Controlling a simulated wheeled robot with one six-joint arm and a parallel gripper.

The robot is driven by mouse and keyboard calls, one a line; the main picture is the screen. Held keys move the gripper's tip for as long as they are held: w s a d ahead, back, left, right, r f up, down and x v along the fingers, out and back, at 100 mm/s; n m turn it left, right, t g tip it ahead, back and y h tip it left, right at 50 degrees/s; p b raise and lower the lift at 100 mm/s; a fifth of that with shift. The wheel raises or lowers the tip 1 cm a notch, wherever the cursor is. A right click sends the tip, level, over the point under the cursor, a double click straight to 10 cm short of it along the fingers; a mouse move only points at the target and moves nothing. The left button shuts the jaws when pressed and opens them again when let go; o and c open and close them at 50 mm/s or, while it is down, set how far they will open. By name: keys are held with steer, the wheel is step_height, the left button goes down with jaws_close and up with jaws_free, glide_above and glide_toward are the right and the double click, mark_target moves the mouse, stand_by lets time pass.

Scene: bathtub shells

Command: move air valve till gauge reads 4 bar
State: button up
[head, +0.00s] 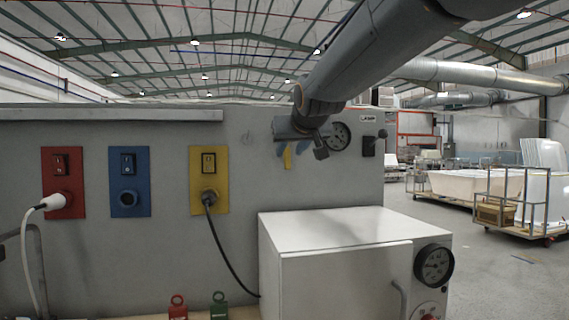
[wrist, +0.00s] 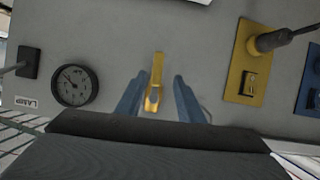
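The air valve's yellow lever (head: 287,158) is on the grey panel, hanging roughly downward in the head view. In the wrist view, which shows the panel upside down, the lever (wrist: 157,72) stands between my fingers. My gripper (head: 292,150) is at the lever, its blue fingers apart. In the wrist view my gripper (wrist: 158,82) is open, one finger on each side of the lever, with gaps visible. The round gauge (head: 340,136) is right of the valve; it also shows in the wrist view (wrist: 75,85). Its numbers are too small to read. My wrist partly hides the valve.
A white cabinet (head: 335,235) with a second gauge (head: 433,265) juts out below. Red (head: 63,182), blue (head: 129,181) and yellow (head: 209,180) socket plates are to the left, two with cables. A dark lamp switch (head: 369,146) is right of the gauge.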

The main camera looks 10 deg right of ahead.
mark_target(288, 157)
steer(key=shift+d+p+x, duration=0.15)
steer(key=shift+p+x, duration=0.25)
steer(key=shift+x, duration=1.35)
steer(key=shift+d+p+x, duration=0.15)
steer(key=shift+p+x, duration=0.25)
steer(key=shift+x, duration=1.35)
steer(key=shift+c, duration=0.4)
jaws_close()
